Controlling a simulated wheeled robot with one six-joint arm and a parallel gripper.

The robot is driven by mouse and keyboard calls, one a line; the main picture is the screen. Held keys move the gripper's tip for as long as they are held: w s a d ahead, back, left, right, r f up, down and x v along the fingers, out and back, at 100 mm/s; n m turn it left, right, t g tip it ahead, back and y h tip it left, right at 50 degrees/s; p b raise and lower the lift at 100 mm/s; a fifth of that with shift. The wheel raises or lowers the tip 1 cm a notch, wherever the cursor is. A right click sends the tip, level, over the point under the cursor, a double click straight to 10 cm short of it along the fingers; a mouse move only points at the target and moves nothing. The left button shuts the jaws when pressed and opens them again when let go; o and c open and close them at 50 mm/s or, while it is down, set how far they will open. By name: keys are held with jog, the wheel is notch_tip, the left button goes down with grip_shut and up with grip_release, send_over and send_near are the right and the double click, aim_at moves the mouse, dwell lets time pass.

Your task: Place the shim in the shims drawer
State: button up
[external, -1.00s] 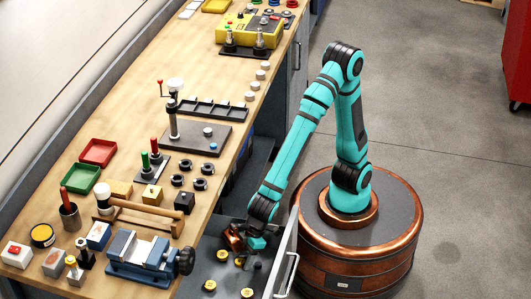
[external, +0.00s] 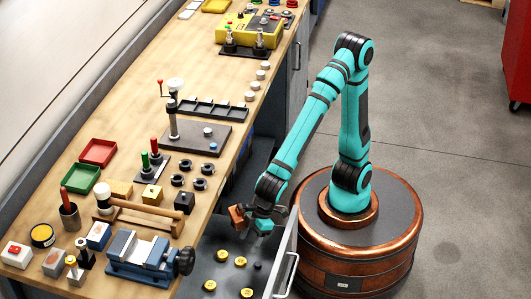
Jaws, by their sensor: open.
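An open drawer (external: 228,272) juts out below the bench, and several small round yellow pieces with dark centres lie apart on its dark floor. One yellow disc (external: 240,261) lies nearest below my gripper, another (external: 222,255) just left of it. I cannot tell which of these, if any, is the task's shim, and no drawer label is readable. My gripper (external: 252,222) is open above the drawer's back part, clear of the discs, with nothing visible in it.
The drawer's grey front panel (external: 284,262) with its handle stands between the drawer and my round base. A blue vise (external: 145,255) sits at the bench edge, left of the drawer. A mallet (external: 140,212) and black rings (external: 200,184) lie on the bench nearby.

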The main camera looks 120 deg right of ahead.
jog(key=s+d+r+t+y, duration=0.1)
jog(key=s+d+r+t, duration=0.25)
jog(key=d+r, duration=0.45)
jog(key=s+d+r+t, duration=0.2)
jog(key=s+d+r, duration=0.25)
jog(key=r, duration=0.85)
jog(key=s+d+r+t, duration=0.3)
jog(key=s+d+r, duration=0.1)
jog(key=s+r, duration=0.3)
jog(key=s+d+r+t+h, duration=0.1)
jog(key=s+d+r+t, duration=0.3)
jog(key=s+r, duration=0.4)
jog(key=s, duration=0.4)
jog(key=shift+s, duration=0.15)
